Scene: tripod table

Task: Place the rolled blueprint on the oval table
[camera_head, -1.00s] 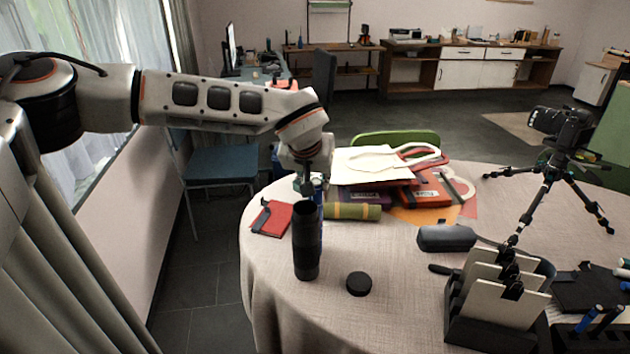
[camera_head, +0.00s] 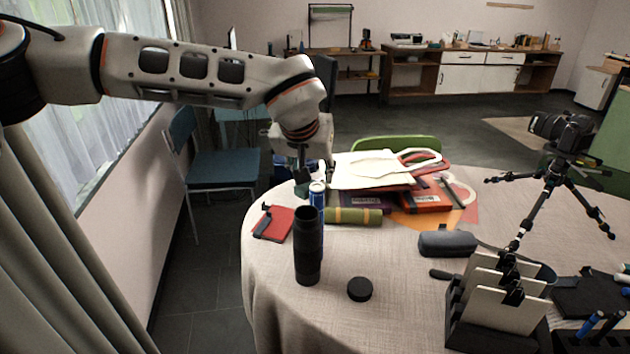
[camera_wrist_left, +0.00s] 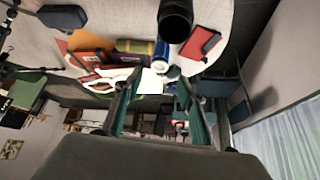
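The rolled blueprint, a slim blue roll with a pale top end (camera_head: 317,197), stands upright on the oval table (camera_head: 385,315), close behind a black tube (camera_head: 307,250) that hides part of it. It also shows in the left wrist view (camera_wrist_left: 162,53), beyond my fingertips. My left gripper (camera_head: 303,182) is just behind and left of the roll's top in the head view. Its two fingers are spread in the wrist view (camera_wrist_left: 155,92), with no object held between them. My right gripper is out of view.
A black cap (camera_head: 359,288) lies right of the tube. A red notebook (camera_head: 273,223), an olive roll (camera_head: 354,216) and a stack of folders with a white bag (camera_head: 375,170) lie nearby. A camera tripod (camera_head: 553,180) and file holder (camera_head: 500,300) stand at right.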

